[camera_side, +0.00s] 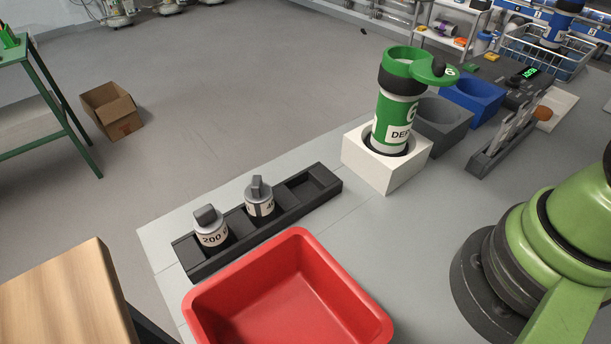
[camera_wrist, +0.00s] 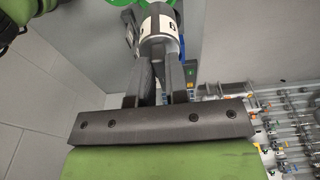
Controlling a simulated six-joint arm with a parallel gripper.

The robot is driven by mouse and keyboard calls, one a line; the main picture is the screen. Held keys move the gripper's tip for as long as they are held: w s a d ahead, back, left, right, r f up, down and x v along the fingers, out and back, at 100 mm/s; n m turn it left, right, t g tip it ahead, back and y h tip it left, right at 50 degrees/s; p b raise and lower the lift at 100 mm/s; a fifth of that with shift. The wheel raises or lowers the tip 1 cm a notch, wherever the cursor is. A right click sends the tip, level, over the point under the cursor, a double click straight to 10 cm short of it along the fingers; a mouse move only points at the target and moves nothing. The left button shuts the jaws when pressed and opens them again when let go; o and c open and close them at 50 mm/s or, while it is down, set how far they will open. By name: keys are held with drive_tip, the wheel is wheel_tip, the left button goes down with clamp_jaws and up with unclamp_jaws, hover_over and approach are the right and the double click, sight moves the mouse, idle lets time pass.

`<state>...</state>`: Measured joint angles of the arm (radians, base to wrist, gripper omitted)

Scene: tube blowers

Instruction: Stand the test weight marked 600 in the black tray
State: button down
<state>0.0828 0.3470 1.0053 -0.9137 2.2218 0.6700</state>
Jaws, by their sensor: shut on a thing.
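The black tray (camera_side: 288,214) lies on the grey bench in the side view. A test weight marked 200 (camera_side: 211,230) stands in its left slot, and one whose label seems to read 400 (camera_side: 259,200) stands in its middle slot. The right slot (camera_side: 309,190) is empty. In the wrist view my gripper (camera_wrist: 161,70) is shut on a grey weight with a white label (camera_wrist: 156,27). One digit shows, looking like a 6, but the full mark cannot be read. My gripper and this weight are outside the side view.
A red bin (camera_side: 222,285) sits in front of the tray. A white block (camera_side: 383,174) holds an upright green-and-white tube (camera_side: 391,127) to its right. Grey (camera_side: 442,121) and blue (camera_side: 473,96) bins and a dark rack (camera_side: 500,139) stand farther right.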

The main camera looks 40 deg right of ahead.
drive_tip(key=w+a+f, duration=0.3)
drive_tip(key=a+f, duration=1.3)
drive_tip(key=f, duration=0.3)
wheel_tip(320, 180, down, 11)
drive_tip(key=a, duration=0.1)
drive_tip(key=shift+s, duration=0.1)
drive_tip(key=c, duration=1.6)
unclamp_jaws()
drive_tip(key=shift+f, duration=0.1)
drive_tip(key=o, duration=0.5)
